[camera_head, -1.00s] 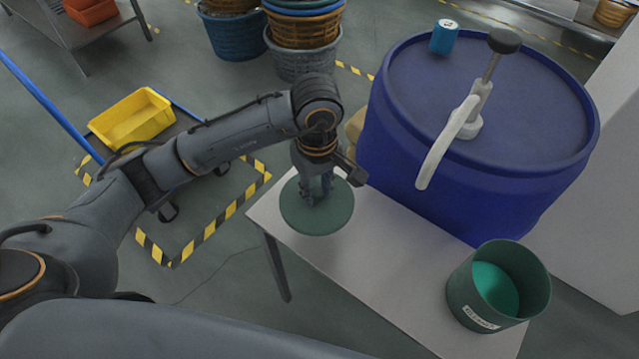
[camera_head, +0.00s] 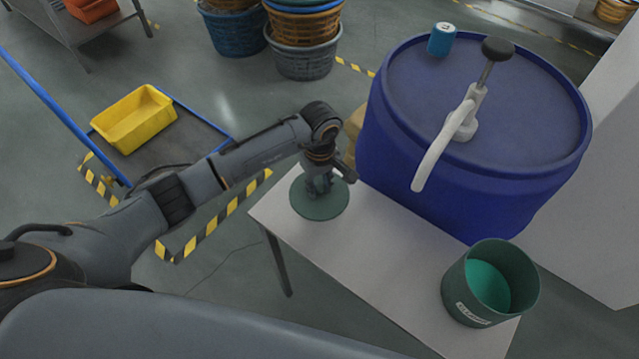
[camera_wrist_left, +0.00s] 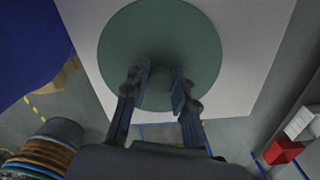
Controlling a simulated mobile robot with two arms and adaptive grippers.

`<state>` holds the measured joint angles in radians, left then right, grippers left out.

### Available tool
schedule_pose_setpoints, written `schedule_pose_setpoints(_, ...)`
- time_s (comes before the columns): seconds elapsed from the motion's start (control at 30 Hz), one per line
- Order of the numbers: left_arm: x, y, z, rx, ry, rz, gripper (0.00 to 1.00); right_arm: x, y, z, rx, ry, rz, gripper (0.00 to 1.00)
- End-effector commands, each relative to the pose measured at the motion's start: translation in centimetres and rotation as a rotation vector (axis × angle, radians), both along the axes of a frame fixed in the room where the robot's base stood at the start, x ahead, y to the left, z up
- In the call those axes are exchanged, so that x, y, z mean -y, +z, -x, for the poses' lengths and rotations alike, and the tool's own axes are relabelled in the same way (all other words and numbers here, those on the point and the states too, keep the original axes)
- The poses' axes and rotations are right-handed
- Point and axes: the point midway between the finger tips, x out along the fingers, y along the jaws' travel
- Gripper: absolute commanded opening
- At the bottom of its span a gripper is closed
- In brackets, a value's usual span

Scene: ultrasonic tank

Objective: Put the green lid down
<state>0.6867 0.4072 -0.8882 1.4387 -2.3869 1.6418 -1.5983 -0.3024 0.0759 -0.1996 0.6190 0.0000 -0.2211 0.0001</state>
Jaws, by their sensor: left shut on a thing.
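The green lid (camera_head: 322,208) is a flat round disc at the left end of the white table (camera_head: 375,250). My left gripper (camera_head: 318,188) points down over the lid, shut on its grip near the middle. In the left wrist view the lid (camera_wrist_left: 160,35) fills the top middle, with the fingers (camera_wrist_left: 156,82) reaching over it. The grip itself is hidden between the fingers. I cannot tell whether the lid touches the table. A green open container (camera_head: 490,283) with a white label stands at the table's near right end. My right gripper is not in view.
A large blue barrel (camera_head: 470,130) with a pump (camera_head: 460,125) and a small blue can (camera_head: 441,39) on top stands behind the table. A yellow bin (camera_head: 133,118) sits on a trolley at left. The table's middle is clear.

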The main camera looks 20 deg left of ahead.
Motion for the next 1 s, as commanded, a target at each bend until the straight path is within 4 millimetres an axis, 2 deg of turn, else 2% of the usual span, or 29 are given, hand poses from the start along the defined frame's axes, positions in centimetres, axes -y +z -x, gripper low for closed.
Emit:
schedule_pose_setpoints(0.27,0.0,-0.4,0.0,0.001,0.000,0.000,0.00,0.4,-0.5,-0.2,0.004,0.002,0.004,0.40)
schedule_pose_setpoints(0.3,0.0,-0.4,0.0,0.001,0.000,0.000,0.28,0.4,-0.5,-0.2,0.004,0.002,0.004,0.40)
schedule_pose_setpoints(0.4,0.0,-0.2,0.0,0.000,0.000,0.000,0.48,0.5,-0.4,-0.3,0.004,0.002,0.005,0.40)
schedule_pose_setpoints(0.77,0.0,0.0,0.0,-0.001,0.000,0.001,0.49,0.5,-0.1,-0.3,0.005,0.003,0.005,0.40)
schedule_pose_setpoints(0.87,0.0,0.7,-0.1,0.004,0.000,0.001,0.49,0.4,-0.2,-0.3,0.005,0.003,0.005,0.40)
schedule_pose_setpoints(1.0,0.0,3.3,-0.2,0.006,-0.002,-0.001,0.49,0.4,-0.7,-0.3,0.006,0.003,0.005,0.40)
